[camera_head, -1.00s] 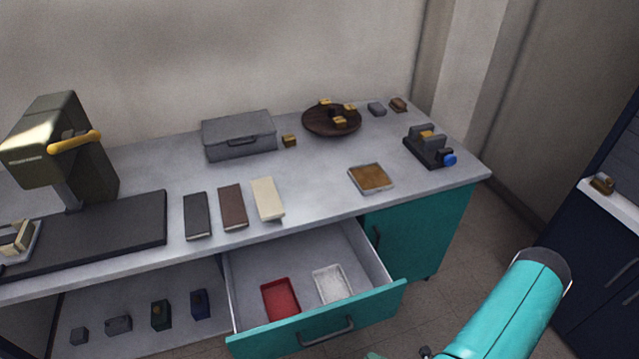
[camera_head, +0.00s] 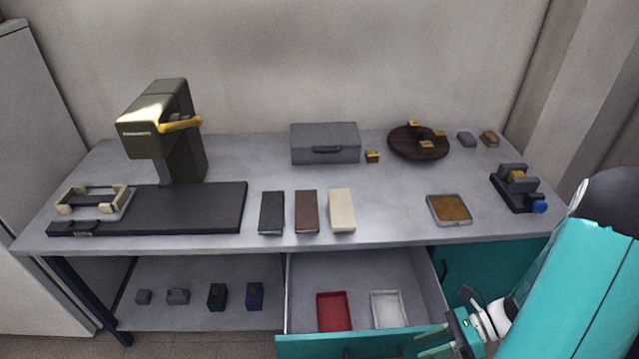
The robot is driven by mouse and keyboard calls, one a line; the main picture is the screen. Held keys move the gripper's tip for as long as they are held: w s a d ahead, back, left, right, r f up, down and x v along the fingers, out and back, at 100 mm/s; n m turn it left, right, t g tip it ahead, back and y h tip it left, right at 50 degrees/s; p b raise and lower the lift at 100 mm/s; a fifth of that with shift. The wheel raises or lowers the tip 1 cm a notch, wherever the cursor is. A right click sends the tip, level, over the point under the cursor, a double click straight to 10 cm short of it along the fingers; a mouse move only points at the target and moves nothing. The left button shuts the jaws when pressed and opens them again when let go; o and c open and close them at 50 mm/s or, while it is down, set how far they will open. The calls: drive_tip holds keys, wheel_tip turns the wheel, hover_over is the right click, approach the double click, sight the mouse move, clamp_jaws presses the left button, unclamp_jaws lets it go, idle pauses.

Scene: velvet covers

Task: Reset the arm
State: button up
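My arm comes in from the right edge, a large teal link with a dark joint. My gripper (camera_head: 434,342) is at the bottom right, low over the front of the open drawer (camera_head: 365,343). Its two fingers point left and look apart, with nothing visible between them. Part of the gripper is cut off by the lower edge of the picture.
The drawer holds a red tray (camera_head: 334,311) and a white tray (camera_head: 388,309). On the grey table (camera_head: 390,230) are a press (camera_head: 160,130), three covers (camera_head: 306,212), a grey case (camera_head: 325,143), a round dark tray (camera_head: 403,151) and a brown-topped square tray (camera_head: 449,209).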

drive_tip(key=a+r+n+t+h, duration=0.2)
drive_tip(key=a+r+n+h, duration=0.1)
drive_tip(key=r+n, duration=0.4)
drive_tip(key=a+r+n+t+h, duration=0.2)
drive_tip(key=r+n+h, duration=0.3)
drive_tip(key=r+n, duration=0.3)
drive_tip(key=a+r+n+t+h, duration=0.2)
drive_tip(key=a+r+n+h, duration=0.2)
drive_tip(key=r+n, duration=0.3)
wheel_tip(320, 180, up, 6)
drive_tip(key=shift+a+f+n+h, duration=0.25)
drive_tip(key=shift+a+n+h, duration=0.05)
